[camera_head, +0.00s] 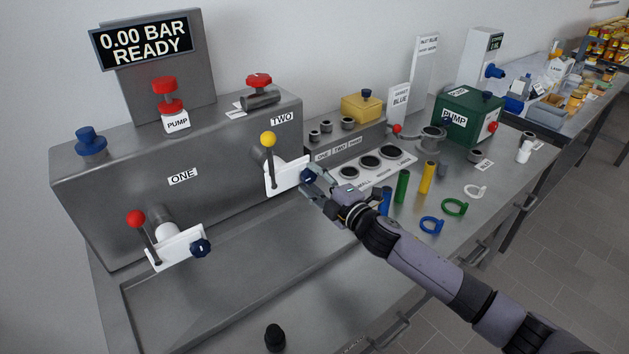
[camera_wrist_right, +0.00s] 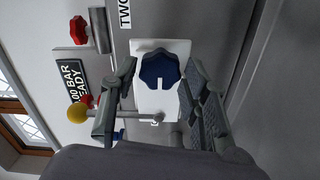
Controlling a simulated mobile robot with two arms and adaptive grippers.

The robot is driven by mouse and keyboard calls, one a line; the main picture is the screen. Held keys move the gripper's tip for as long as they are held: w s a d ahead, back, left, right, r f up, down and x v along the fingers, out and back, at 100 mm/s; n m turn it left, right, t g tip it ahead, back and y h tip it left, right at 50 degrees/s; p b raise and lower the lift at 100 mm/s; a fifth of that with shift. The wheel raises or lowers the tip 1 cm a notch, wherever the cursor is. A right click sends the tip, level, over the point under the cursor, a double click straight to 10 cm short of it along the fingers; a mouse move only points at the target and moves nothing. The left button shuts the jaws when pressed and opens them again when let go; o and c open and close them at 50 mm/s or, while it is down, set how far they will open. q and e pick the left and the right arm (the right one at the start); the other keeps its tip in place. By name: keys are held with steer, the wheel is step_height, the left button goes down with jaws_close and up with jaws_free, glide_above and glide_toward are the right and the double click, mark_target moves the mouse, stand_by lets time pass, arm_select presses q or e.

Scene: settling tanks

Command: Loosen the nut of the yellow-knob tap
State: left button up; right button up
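The yellow-knob tap (camera_head: 268,141) is on the front of the grey housing below the label TWO, with a white plate. Its yellow knob (camera_wrist_right: 77,112) and dark blue nut (camera_wrist_right: 160,70) show in the right wrist view. My right gripper (camera_head: 312,180) is at the right end of that plate and partly covers the nut in the head view. In the right wrist view its two fingers (camera_wrist_right: 161,85) are spread, one on each side of the nut, with small gaps visible. Nothing is held. My left gripper is in neither view.
A red-knob tap (camera_head: 137,219) with its own blue nut (camera_head: 201,248) is at lower left. A display (camera_head: 143,38) reads 0.00 BAR READY. The tray (camera_head: 250,265) below the taps is mostly clear.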

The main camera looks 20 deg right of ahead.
steer(key=shift+o, duration=1.1)
steer(key=shift+s, duration=0.2)
steer(key=v, duration=1.1)
steer(key=shift+s+d, duration=0.15)
steer(key=shift+s, duration=0.2)
